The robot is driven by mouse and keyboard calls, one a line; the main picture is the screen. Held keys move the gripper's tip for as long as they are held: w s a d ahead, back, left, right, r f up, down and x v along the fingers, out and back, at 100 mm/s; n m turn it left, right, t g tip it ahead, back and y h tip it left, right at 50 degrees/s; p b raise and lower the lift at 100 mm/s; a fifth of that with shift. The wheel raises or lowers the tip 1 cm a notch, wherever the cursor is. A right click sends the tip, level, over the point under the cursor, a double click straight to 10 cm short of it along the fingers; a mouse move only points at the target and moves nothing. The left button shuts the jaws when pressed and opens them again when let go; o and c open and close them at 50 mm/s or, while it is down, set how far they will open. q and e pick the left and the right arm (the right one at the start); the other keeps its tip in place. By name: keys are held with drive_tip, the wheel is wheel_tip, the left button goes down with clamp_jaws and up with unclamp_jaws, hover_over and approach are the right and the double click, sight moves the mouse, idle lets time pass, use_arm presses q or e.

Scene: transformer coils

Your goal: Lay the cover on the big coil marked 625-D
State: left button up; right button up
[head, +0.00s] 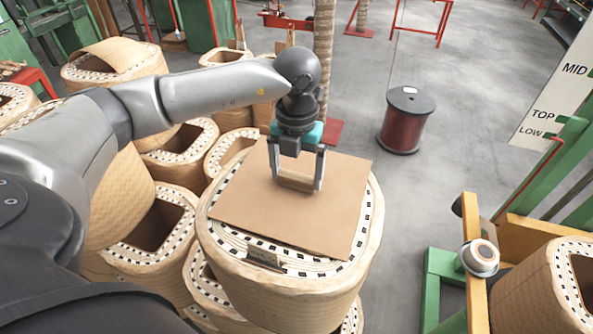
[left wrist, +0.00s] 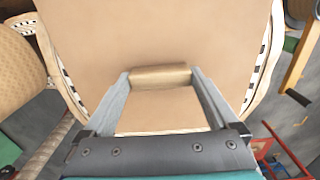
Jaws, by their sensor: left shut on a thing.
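The cover (head: 240,208), a flat square tan sheet, is over the top of the big coil (head: 280,295) in the middle of the head view. It hides the coil's opening; part of the spaced rim shows at the front and right. I cannot tell whether it touches the rim all round. A small tag (head: 265,257) stands at the coil's front rim, its writing too small to read. My left gripper (head: 298,184) points down, shut on the tan bar-shaped grip of the cover. The left wrist view shows this grip (left wrist: 160,75) between the fingers. My right gripper is not in view.
Several other wound coils (head: 160,222) crowd the left and back. A dark red wire spool (head: 404,120) stands on open grey floor at the right. A green and yellow frame (head: 470,265) with another coil (head: 560,290) is at the lower right.

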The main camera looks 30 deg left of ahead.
use_arm(q)
drive_tip(key=shift+f, duration=0.25)
drive_tip(key=o, duration=1.3)
drive_tip(key=shift+o, duration=0.2)
wheel_tip(320, 180, up, 15)
drive_tip(key=shift+r, duration=0.15)
